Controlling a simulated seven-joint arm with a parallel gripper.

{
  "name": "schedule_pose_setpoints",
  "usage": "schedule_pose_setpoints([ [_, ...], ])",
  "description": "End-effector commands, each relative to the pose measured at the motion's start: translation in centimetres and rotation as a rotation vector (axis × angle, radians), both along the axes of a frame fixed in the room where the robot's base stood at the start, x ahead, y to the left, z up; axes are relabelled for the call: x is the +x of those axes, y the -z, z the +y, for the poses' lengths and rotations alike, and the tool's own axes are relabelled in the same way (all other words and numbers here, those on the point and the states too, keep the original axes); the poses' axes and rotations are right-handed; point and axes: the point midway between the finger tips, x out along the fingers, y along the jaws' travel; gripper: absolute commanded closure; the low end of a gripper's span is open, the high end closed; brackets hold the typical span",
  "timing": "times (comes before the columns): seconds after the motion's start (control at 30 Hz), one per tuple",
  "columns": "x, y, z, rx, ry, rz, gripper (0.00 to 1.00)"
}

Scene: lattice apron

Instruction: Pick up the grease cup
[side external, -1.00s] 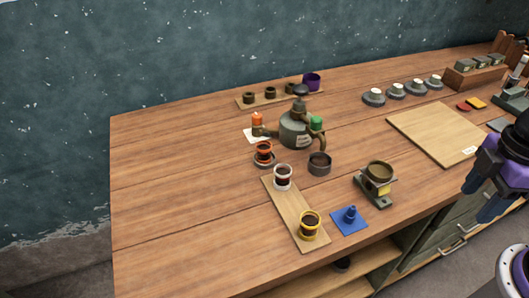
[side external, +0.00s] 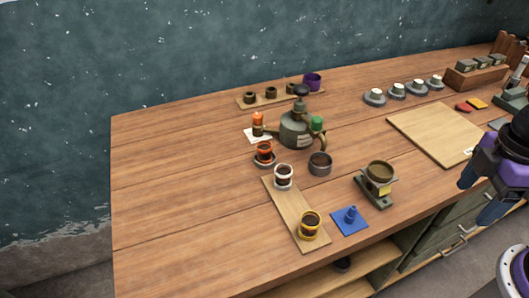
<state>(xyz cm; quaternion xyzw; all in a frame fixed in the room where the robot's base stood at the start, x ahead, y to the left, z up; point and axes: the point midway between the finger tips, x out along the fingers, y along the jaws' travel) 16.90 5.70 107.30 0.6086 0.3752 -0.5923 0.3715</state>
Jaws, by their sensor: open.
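No label that I can read marks which vessel is the grease cup. Candidates are a white-banded cup (side external: 283,177) and a yellow-banded cup (side external: 310,225), both with dark contents, at the ends of a narrow wooden board (side external: 292,207). An orange-and-dark cup (side external: 264,152) stands behind them, and a plain dark cup (side external: 320,163) stands to their right. A grey-green pot-like vessel (side external: 296,130) has orange and green caps beside it. My gripper (side external: 479,202), with blue fingers on a purple body, is open and empty at the right edge, well away from these cups.
A brass-coloured bowl on a stand (side external: 379,174) and a blue mat (side external: 348,222) with a small blue piece lie in front. Small cups stand on a rear board (side external: 262,101). The left of the table is clear.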

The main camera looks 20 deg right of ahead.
Motion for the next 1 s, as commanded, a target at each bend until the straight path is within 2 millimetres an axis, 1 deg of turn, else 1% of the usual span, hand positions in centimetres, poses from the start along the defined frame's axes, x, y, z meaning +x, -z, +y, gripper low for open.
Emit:
schedule_pose_setpoints([
  [0.07, 1.3, -0.2, 1.1, -0.025, -0.035, -0.011, 0.26],
  [0.17, 3.9, -0.6, 3.2, -0.082, -0.114, -0.034, 0.26],
  [0.27, 7.2, -0.9, 5.9, -0.158, -0.21, -0.061, 0.26],
  [0.3, 8.5, -0.9, 7.1, -0.189, -0.25, -0.072, 0.26],
  [0.37, 10.4, -1.0, 8.8, -0.238, -0.306, -0.088, 0.26],
  [0.5, 14.6, -0.8, 12.9, -0.352, -0.43, -0.118, 0.26],
  [0.57, 16.3, -0.6, 14.6, -0.404, -0.481, -0.13, 0.26],
  [0.7, 20.0, 0.0, 18.8, -0.527, -0.593, -0.151, 0.26],
  [0.8, 22.2, 0.6, 21.6, -0.616, -0.666, -0.162, 0.26],
  [1.0, 25.9, 2.3, 27.0, -0.806, -0.797, -0.172, 0.26],
])
